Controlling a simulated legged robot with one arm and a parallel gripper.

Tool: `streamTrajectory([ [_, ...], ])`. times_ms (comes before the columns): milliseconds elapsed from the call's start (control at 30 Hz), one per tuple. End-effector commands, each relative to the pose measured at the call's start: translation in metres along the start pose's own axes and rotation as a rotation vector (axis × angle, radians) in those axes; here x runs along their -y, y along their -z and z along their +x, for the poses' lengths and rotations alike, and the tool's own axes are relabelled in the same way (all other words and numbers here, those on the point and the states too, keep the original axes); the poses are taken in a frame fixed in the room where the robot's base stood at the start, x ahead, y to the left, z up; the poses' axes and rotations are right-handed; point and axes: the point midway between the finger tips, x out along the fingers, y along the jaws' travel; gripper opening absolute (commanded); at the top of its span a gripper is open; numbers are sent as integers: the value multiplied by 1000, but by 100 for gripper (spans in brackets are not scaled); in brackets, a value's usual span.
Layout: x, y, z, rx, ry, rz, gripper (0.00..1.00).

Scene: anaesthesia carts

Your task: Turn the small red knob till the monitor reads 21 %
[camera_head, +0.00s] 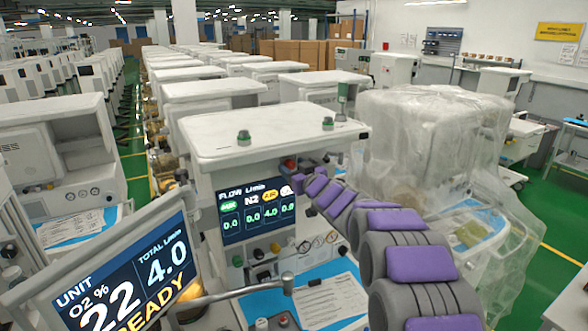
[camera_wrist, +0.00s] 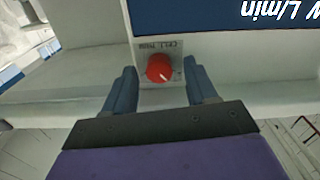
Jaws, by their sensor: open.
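My gripper (camera_wrist: 159,82) is open, with one blue finger on each side of the knob and a visible gap to each. In the head view, my gripper (camera_head: 302,168) reaches the cart near the top right of its flow screen. The tilted monitor (camera_head: 122,268) at the lower left reads O2 % 22, total L/min 4.0 and READY.
The flow screen (camera_head: 256,209) is on the cart front, with several dark knobs (camera_head: 258,253) below it. A metal bar (camera_head: 240,292) crosses in front. A plastic-wrapped unit (camera_head: 430,135) stands to the right. Green floor (camera_head: 545,270) shows at the far right.

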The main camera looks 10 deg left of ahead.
Motion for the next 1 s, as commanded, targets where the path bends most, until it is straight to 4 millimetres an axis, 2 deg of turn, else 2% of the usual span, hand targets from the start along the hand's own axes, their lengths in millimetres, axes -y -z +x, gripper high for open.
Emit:
streamTrajectory([
  [67, 0, 0, 0, 0, 0, 0, 56],
  [633, 0, 0, 0, 0, 0, -1, 1],
  [1000, 1, 1, 0, -1, 1, -159, 1],
])
